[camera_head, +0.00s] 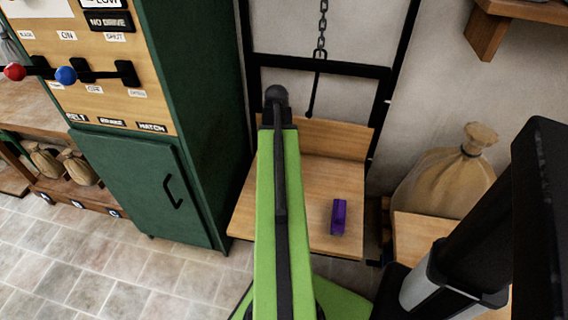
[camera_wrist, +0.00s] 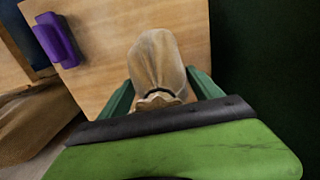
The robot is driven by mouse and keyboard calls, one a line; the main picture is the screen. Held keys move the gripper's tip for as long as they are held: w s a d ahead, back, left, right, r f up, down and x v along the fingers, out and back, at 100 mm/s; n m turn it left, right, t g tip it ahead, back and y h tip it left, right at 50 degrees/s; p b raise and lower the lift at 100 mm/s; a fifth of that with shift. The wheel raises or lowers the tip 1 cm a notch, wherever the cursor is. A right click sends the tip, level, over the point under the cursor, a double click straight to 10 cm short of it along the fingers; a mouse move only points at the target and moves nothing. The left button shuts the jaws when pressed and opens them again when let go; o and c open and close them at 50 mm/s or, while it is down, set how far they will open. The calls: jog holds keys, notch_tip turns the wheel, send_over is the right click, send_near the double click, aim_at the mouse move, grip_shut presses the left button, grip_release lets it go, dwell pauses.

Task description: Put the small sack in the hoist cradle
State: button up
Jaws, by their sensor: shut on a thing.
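The small sack (camera_wrist: 158,60) is tan cloth with a dark tie at its neck. In the wrist view it sits between the two green fingers of my gripper (camera_wrist: 158,80), which is shut on it near the neck. The hoist cradle (camera_head: 321,178) is a wooden platform with a low back board, below a hanging chain; its boards also fill the wrist view (camera_wrist: 95,85) behind the sack. I cannot tell whether the sack touches the boards. In the head view my arm hides the gripper and sack.
A purple block (camera_head: 339,217) lies on the cradle's front right part. A large tied sack (camera_head: 446,180) stands to the right. A green cabinet (camera_head: 135,185) with levers stands close on the left. The cradle's boards around the held sack look clear.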

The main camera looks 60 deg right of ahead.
jog(key=shift+f+b, duration=2.7)
jog(key=shift+f, duration=0.75)
jog(key=o, duration=2.1)
jog(key=shift+r, duration=0.1)
notch_tip(320, 180, up, 12)
jog(key=p, duration=1.2)
jog(key=shift+r, duration=0.2)
